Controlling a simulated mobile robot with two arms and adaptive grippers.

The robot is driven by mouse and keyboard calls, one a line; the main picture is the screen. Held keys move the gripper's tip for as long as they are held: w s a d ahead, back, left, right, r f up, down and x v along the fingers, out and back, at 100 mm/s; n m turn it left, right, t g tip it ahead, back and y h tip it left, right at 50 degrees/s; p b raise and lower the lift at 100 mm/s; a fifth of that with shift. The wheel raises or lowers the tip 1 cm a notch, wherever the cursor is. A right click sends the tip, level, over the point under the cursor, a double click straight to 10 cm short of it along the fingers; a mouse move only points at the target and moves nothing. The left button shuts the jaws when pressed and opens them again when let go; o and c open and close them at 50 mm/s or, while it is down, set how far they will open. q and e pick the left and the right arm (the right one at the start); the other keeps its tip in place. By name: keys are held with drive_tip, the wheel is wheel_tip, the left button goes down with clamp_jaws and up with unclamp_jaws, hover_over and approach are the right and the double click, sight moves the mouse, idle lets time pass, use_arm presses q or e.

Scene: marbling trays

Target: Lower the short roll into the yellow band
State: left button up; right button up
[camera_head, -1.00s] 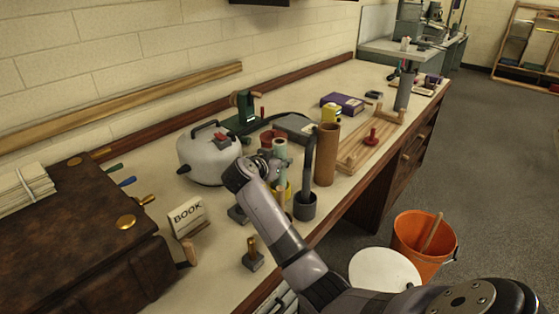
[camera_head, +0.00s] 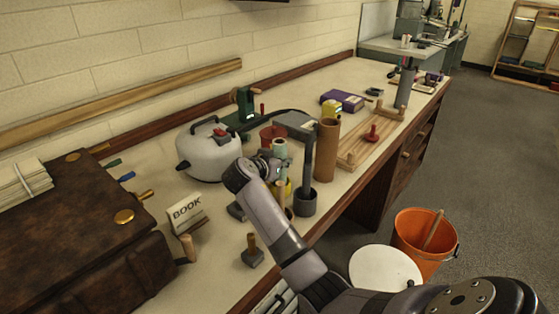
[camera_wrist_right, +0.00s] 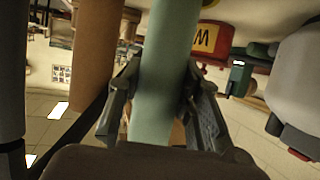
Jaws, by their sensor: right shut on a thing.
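The short roll (camera_head: 280,149) is pale green and upright in my right gripper (camera_head: 272,162). In the right wrist view the roll (camera_wrist_right: 163,75) stands between both fingers of the gripper (camera_wrist_right: 160,110), which are shut on it. The yellow band (camera_head: 288,187) shows partly below the roll, behind my wrist. My arm hides much of it, and I cannot tell whether the roll's lower end is inside it. My left gripper is not in view.
A tall brown tube (camera_head: 327,152) and a dark grey tube in a grey holder (camera_head: 306,203) stand close on the right. A red pot (camera_head: 270,135) is behind, and a white kettle-like vessel (camera_head: 207,157) is at the left. A wooden-handled tool (camera_head: 252,255) stands in front.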

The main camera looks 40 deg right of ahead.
drive_tip(key=shift+f, duration=0.15)
drive_tip(key=o, duration=1.2)
drive_tip(key=shift+o, duration=0.2)
drive_tip(key=v, duration=1.2)
